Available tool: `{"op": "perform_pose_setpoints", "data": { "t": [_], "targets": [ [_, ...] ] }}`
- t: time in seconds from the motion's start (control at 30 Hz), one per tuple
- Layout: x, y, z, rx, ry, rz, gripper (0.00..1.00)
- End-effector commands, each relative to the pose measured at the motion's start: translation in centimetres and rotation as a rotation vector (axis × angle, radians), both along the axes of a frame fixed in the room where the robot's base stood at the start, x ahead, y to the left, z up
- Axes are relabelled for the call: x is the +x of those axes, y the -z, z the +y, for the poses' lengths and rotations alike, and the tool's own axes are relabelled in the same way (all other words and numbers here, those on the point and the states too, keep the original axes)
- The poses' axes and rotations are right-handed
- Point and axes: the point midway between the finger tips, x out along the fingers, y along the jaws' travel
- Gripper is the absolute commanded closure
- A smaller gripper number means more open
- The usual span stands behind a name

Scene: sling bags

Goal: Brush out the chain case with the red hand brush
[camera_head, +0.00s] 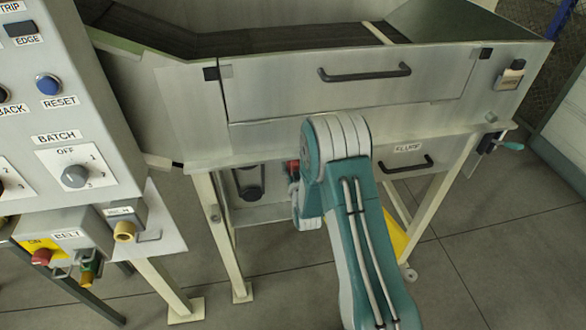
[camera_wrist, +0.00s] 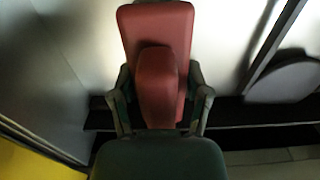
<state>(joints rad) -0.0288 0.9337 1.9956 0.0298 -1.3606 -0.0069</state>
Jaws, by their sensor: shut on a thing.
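The red hand brush (camera_wrist: 157,25) fills the middle of the wrist view. My gripper (camera_wrist: 160,102) has a finger on each side of the brush and is shut on it. In the head view only a small red patch of the brush (camera_head: 292,168) shows beside my arm. What looks like the chain case (camera_head: 250,212) is a grey recess under the machine, with a dark part inside. My arm hides its right side. Pale metal walls (camera_wrist: 222,60) surround the brush in the wrist view. The bristles are hidden, and I cannot tell whether they touch anything.
A yellow panel (camera_head: 395,236) stands behind my arm. Machine legs (camera_head: 217,240) flank the recess. A control panel (camera_head: 70,110) stands at the left. A drawer (camera_head: 408,163) is to the right. Tiled floor is open in front.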

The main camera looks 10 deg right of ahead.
Motion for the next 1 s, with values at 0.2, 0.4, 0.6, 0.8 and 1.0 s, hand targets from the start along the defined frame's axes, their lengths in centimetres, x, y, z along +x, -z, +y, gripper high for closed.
{"op": "perform_pose_setpoints", "data": {
  "t": [0.2, 0.4, 0.6, 0.8, 1.0],
  "targets": [
    [0.1, 1.2, 0.0, 0.000, 0.000, 0.003, 0.83],
    [-0.1, 2.8, 0.0, 0.000, 0.000, 0.003, 0.84],
    [-0.1, 3.5, 0.0, 0.000, 0.000, 0.000, 0.84],
    [-0.1, 4.7, 0.0, 0.000, 0.000, 0.001, 0.84],
    [0.1, 6.3, 0.0, 0.000, 0.000, 0.003, 0.84]
  ]
}}
